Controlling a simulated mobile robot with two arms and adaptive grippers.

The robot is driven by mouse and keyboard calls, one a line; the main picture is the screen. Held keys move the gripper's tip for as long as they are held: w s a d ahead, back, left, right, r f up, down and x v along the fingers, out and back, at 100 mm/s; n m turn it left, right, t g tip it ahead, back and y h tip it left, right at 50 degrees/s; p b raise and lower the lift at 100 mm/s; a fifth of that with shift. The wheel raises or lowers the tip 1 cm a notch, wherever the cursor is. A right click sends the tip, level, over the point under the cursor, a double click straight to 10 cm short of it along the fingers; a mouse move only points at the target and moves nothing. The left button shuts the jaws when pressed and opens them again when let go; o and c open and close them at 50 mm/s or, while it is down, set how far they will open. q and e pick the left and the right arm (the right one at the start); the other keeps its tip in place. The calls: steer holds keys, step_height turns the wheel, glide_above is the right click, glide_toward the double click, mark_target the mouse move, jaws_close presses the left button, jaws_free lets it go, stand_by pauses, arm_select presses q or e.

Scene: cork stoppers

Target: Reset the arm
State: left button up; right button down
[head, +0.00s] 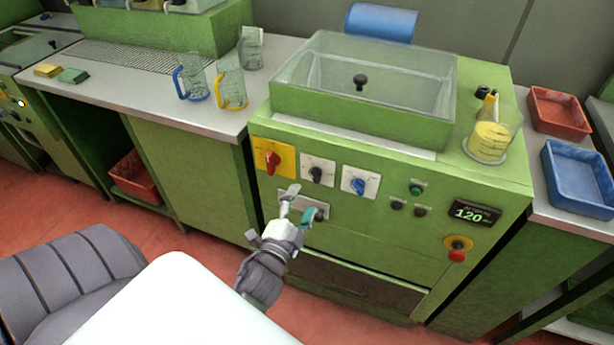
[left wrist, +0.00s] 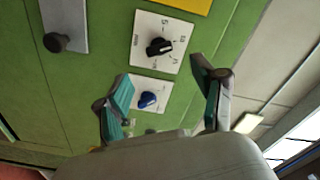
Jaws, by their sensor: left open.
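My left gripper (head: 300,206) is open and empty in front of the green machine's (head: 420,250) control panel. In the head view it partly covers a grey plate with a small dark knob, below the dials. In the left wrist view the two teal-padded fingers (left wrist: 165,95) stand wide apart. Between and beyond them are a black dial (left wrist: 160,46) and a blue dial (left wrist: 148,99), each on a white plate. The dark knob (left wrist: 57,42) on its grey plate is at upper left there. I cannot see my right gripper.
A red switch (head: 272,160) on a yellow plate, a 120 display (head: 470,214) and a red button (head: 457,256) sit on the panel. A clear-covered basin (head: 365,85) tops the machine. Jugs (head: 232,85) stand left; red (head: 560,112) and blue trays (head: 580,178) lie right.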

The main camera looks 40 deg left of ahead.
arm_select(q)
steer(key=shift+f, duration=0.1)
steer(key=s+d+f+n+g+h, duration=0.1)
steer(key=s+d+f+g, duration=0.2)
steer(key=f, duration=0.8)
steer(key=s+d+f+n+g+h+p, duration=0.1)
steer(key=s+d+f+n+g+h, duration=0.2)
steer(key=f, duration=0.7)
steer(key=s+d+f+g, duration=0.2)
steer(key=s+d+f, duration=0.15)
steer(key=f, duration=0.75)
steer(key=s+a+f+n+g, duration=0.1)
steer(key=s+f+g, duration=0.2)
steer(key=s, duration=0.6)
steer(key=s+a+f+n+g, duration=0.1)
steer(key=s+f+g, duration=0.1)
steer(key=s+f, duration=0.5)
steer(key=s+a+f+n+g+p, duration=0.1)
steer(key=s+f+g, duration=0.2)
steer(key=s, duration=0.8)
steer(key=shift+f+g, duration=0.3)
steer(key=shift+f, duration=0.6)
steer(key=shift+d, duration=0.1)
steer(key=shift+c, duration=0.4)
